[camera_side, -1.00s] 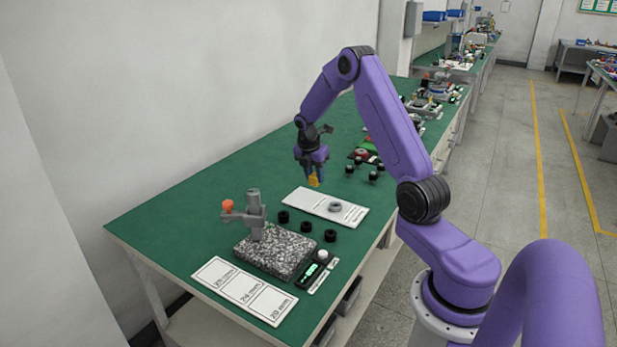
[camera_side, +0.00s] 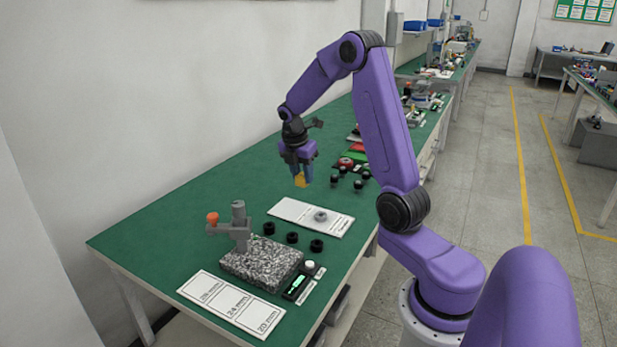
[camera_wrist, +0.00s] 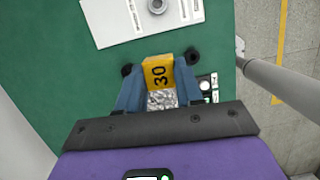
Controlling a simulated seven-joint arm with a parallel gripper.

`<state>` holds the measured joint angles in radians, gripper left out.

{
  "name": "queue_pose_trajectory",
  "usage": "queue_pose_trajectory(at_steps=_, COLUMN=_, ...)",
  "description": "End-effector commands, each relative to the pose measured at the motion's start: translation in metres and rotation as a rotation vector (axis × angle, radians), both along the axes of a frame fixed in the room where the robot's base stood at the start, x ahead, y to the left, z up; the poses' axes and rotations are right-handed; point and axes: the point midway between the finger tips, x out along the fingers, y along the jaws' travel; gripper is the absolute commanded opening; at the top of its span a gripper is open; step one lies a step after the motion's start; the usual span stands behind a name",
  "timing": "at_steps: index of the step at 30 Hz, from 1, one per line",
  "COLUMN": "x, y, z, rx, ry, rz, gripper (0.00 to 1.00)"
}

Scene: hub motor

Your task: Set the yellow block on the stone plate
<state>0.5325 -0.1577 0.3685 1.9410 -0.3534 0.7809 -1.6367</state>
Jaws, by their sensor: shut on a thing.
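My gripper (camera_side: 302,172) is shut on the yellow block (camera_side: 300,181) and holds it in the air above the green table, beyond the stone plate in the side view. In the wrist view the block (camera_wrist: 158,72), marked 30, sits between the two blue fingers. The speckled grey stone plate (camera_side: 262,265) lies on the table, nearer the side camera. A grey stand with an orange knob (camera_side: 213,218) rises at its far left edge. In the wrist view a speckled strip of the plate (camera_wrist: 162,98) shows between the fingers, partly hidden by the block and gripper.
A white sheet with a grey ring (camera_side: 320,216) lies behind the plate, with several black rings (camera_side: 292,238) between them. A labelled white card (camera_side: 230,303) lies in front. A small device with a green display (camera_side: 297,284) is at the plate's right. Several black-topped parts (camera_side: 357,184) stand right of my gripper.

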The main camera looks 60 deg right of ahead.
Motion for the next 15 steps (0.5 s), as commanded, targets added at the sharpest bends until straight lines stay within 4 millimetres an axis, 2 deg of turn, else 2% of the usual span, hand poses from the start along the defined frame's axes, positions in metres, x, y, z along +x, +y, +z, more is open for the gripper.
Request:
queue_pose_trajectory(at_steps=5, x=0.011, y=0.043, z=0.000, rx=0.010, ry=-0.001, rz=-0.104, gripper=0.00)
queue_pose_trajectory(at_steps=9, x=0.018, y=0.086, z=0.000, rx=0.013, ry=0.000, rz=-0.216, gripper=0.00)
queue_pose_trajectory(at_steps=15, x=0.019, y=0.138, z=0.000, rx=0.004, ry=0.004, rz=-0.362, gripper=0.00)
